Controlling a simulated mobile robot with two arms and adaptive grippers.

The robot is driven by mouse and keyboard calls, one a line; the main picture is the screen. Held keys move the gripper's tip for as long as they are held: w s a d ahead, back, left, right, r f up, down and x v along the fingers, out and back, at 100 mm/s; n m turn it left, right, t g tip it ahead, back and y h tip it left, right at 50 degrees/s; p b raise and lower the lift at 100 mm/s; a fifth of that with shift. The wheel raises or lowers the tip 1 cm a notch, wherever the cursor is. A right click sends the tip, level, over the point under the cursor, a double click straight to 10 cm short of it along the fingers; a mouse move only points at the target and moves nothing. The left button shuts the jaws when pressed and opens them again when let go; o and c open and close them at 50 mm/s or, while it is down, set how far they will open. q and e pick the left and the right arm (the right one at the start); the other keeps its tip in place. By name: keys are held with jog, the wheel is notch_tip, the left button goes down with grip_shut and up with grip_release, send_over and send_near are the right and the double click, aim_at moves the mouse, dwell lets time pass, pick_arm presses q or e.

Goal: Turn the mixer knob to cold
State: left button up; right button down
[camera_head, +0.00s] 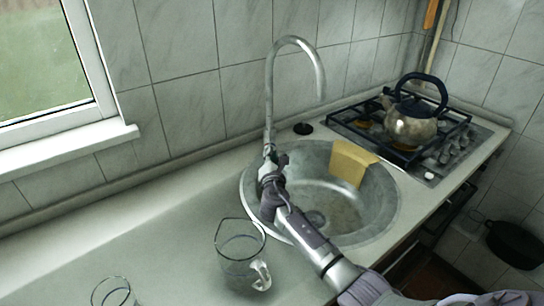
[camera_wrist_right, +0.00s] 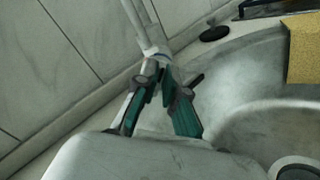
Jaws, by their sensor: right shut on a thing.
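The mixer tap (camera_head: 270,90) is a tall, curved metal spout standing at the back left rim of the round sink (camera_head: 385,215). My right gripper (camera_head: 270,172) reaches over the sink to the tap's base. In the right wrist view its green-padded fingers (camera_wrist_right: 165,88) are closed together at the lower tap body (camera_wrist_right: 155,52). My left gripper is not in view.
A yellow cloth or sponge (camera_head: 352,162) hangs on the sink's back right side. A glass jug (camera_head: 240,255) and another glass (camera_head: 113,293) stand on the left counter. A kettle (camera_head: 411,125) sits on the gas hob (camera_head: 445,152) to the right.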

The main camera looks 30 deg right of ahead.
jog(key=c, duration=1.3)
grip_release()
jog(key=shift+f, duration=0.1)
jog(key=shift+o, duration=0.2)
jog(key=v, duration=0.7)
jog(key=shift+s+a, duration=0.2)
jog(key=shift+s, duration=0.05)
